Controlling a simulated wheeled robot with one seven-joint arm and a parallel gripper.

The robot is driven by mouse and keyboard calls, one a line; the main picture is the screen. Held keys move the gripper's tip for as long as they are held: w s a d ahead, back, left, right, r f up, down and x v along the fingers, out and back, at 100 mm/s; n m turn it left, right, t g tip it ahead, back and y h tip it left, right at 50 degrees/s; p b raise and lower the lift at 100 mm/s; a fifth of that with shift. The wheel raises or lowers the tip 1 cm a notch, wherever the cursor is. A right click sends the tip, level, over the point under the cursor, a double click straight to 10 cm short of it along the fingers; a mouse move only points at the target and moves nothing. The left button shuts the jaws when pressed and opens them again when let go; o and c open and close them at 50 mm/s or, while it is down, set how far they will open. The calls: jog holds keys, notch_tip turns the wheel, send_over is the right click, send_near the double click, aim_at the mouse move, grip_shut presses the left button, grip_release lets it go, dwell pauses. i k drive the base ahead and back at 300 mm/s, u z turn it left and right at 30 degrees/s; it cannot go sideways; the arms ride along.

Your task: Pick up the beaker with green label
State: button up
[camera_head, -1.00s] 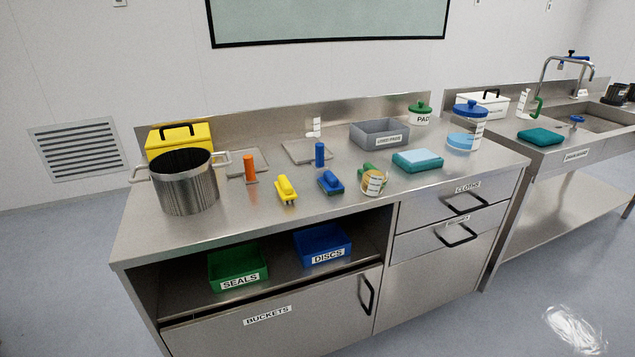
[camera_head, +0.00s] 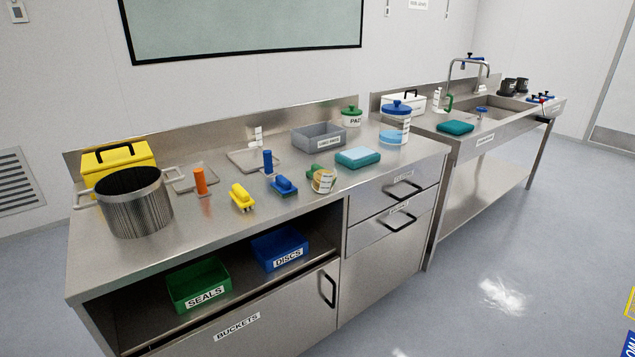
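By the sink, a clear vessel with white markings (camera_head: 436,101) stands with a green handle-like part (camera_head: 449,103) at its right. It is small, and I cannot tell whether the green is part of it or a label. Another clear vessel with white markings (camera_head: 256,137) stands at the back of the nearer bench; no green shows on it. A small jar with a yellow and white label (camera_head: 323,181) stands near the bench front, beside a green piece (camera_head: 314,170). My gripper is out of view.
The steel bench (camera_head: 120,262) also holds a pot (camera_head: 135,205), a yellow box (camera_head: 120,163), brushes, a grey tray (camera_head: 318,138), teal cloths (camera_head: 357,157) and lidded tubs. The sink bench (camera_head: 470,150) stands behind right.

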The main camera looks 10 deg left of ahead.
aim_at(327, 168)
jog(key=u, duration=0.05)
jog(key=i, duration=1)
jog(key=z, duration=0.05)
